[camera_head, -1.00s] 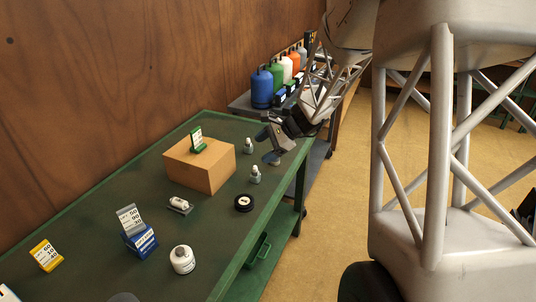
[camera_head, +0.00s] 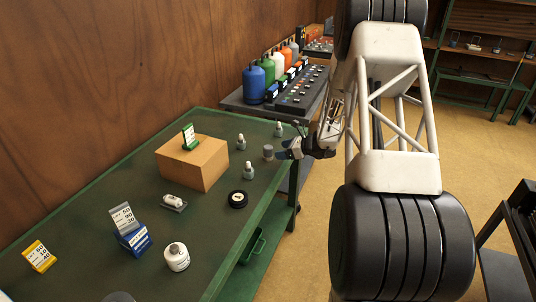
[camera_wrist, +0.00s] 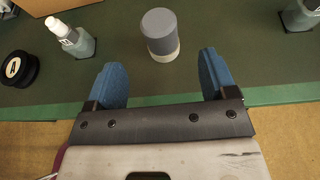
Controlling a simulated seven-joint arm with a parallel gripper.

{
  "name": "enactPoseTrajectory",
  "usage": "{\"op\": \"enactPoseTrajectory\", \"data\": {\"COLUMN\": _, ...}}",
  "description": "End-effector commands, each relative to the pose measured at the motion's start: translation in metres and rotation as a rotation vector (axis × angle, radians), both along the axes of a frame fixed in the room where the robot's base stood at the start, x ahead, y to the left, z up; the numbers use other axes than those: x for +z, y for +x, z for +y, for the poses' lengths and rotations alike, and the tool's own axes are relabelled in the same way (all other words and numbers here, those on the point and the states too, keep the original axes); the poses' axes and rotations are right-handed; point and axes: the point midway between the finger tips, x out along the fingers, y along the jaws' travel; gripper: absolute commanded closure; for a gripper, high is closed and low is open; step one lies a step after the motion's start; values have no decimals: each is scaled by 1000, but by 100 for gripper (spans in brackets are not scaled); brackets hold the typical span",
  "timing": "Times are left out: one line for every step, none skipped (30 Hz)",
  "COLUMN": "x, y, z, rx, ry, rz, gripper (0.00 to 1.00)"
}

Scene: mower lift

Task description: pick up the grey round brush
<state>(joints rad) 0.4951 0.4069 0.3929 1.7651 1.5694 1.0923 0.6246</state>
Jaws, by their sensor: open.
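The grey round brush (camera_wrist: 160,33) is a short upright cylinder with a darker grey top and a paler lower part. It stands on the green table (camera_wrist: 215,75) near its edge. In the head view the brush (camera_head: 268,152) is just left of my gripper (camera_head: 290,150), at the table's right edge. In the wrist view my gripper (camera_wrist: 160,80) is open, its two blue fingers apart and empty. The brush is ahead of the fingertips, roughly centred between them. I see no contact.
Small grey bottles stand on either side of the brush, one at left (camera_wrist: 72,38) and one at right (camera_wrist: 297,15). Gas bottles (camera_head: 254,84) stand on a cart behind.

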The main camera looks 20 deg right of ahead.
Motion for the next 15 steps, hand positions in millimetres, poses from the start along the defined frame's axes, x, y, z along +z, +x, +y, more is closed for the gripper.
{"op": "enactPoseTrajectory", "data": {"x": -2, "y": 1, "z": -2, "rx": -6, "ry": 5, "rz": 2, "gripper": 22}}
{"op": "enactPoseTrajectory", "data": {"x": -3, "y": 1, "z": -3, "rx": -9, "ry": 8, "rz": 2, "gripper": 22}}
{"op": "enactPoseTrajectory", "data": {"x": -3, "y": 1, "z": -3, "rx": -11, "ry": 9, "rz": 2, "gripper": 22}}
{"op": "enactPoseTrajectory", "data": {"x": -3, "y": 2, "z": -4, "rx": -12, "ry": 9, "rz": 2, "gripper": 22}}
{"op": "enactPoseTrajectory", "data": {"x": -3, "y": 2, "z": -4, "rx": -12, "ry": 10, "rz": 3, "gripper": 22}}
{"op": "enactPoseTrajectory", "data": {"x": -3, "y": 2, "z": -4, "rx": -12, "ry": 9, "rz": 2, "gripper": 22}}
{"op": "enactPoseTrajectory", "data": {"x": -3, "y": 1, "z": -3, "rx": -12, "ry": 9, "rz": 2, "gripper": 22}}
{"op": "enactPoseTrajectory", "data": {"x": -3, "y": 1, "z": -3, "rx": -11, "ry": 9, "rz": 2, "gripper": 22}}
{"op": "enactPoseTrajectory", "data": {"x": -3, "y": 1, "z": -3, "rx": -11, "ry": 9, "rz": 2, "gripper": 22}}
{"op": "enactPoseTrajectory", "data": {"x": -3, "y": 1, "z": -3, "rx": -11, "ry": 9, "rz": 2, "gripper": 22}}
{"op": "enactPoseTrajectory", "data": {"x": -3, "y": 1, "z": -3, "rx": -11, "ry": 9, "rz": 2, "gripper": 22}}
{"op": "enactPoseTrajectory", "data": {"x": -3, "y": 2, "z": -3, "rx": -11, "ry": 8, "rz": 3, "gripper": 22}}
{"op": "enactPoseTrajectory", "data": {"x": -4, "y": 2, "z": -2, "rx": -11, "ry": 8, "rz": 3, "gripper": 22}}
{"op": "enactPoseTrajectory", "data": {"x": -4, "y": 3, "z": -1, "rx": -10, "ry": 8, "rz": 3, "gripper": 22}}
{"op": "enactPoseTrajectory", "data": {"x": -5, "y": 4, "z": 0, "rx": -10, "ry": 9, "rz": 2, "gripper": 22}}
